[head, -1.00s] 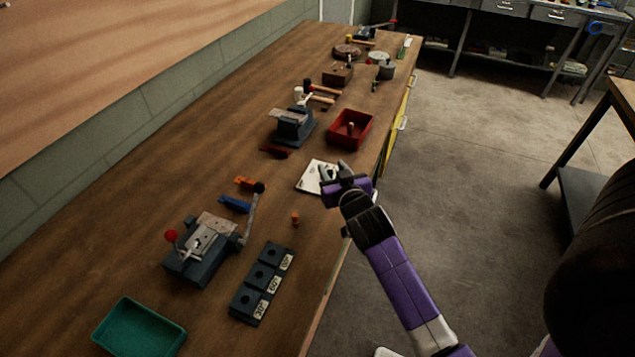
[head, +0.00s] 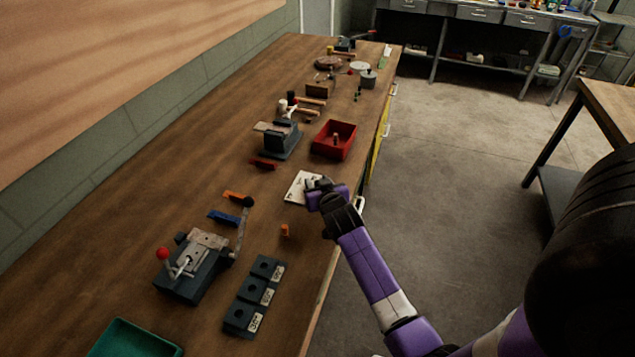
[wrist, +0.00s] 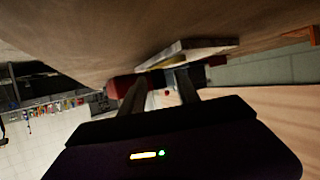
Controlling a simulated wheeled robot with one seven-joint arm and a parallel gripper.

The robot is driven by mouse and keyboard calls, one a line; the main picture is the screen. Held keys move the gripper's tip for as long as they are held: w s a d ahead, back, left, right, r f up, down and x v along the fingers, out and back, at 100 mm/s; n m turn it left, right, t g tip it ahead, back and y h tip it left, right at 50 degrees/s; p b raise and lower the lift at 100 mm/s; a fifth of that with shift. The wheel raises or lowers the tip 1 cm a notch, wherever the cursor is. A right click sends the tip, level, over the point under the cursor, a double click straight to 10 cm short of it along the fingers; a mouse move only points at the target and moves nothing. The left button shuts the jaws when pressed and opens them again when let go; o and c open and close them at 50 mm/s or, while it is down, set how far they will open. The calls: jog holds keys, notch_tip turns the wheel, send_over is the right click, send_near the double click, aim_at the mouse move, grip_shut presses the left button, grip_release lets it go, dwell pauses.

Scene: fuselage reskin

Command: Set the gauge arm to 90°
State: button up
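A dark grey bench fixture (head: 190,275) with a pale metal top stands at the near left in the head view. It has a red-knobbed handle (head: 165,255) on its left and a long metal arm with a black knob (head: 247,202) rising on its right. I cannot tell which of these is the gauge arm, and no angle scale is readable. Beside it lies a dark block with several holes and white labels (head: 262,290), too small to read surely. My gripper (head: 318,185) is over the white card (head: 298,190), away from the fixture. In the wrist view its fingers (wrist: 160,90) are apart and empty.
An orange peg (head: 285,230) stands between my gripper and the labelled block. Blue (head: 224,218) and orange (head: 236,196) pieces lie behind the fixture. A green tray (head: 135,340), a red bin (head: 334,140) and a vise (head: 280,138) are on the bench. The bench's right edge is open.

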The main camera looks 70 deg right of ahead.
grip_shut()
dwell(1.4)
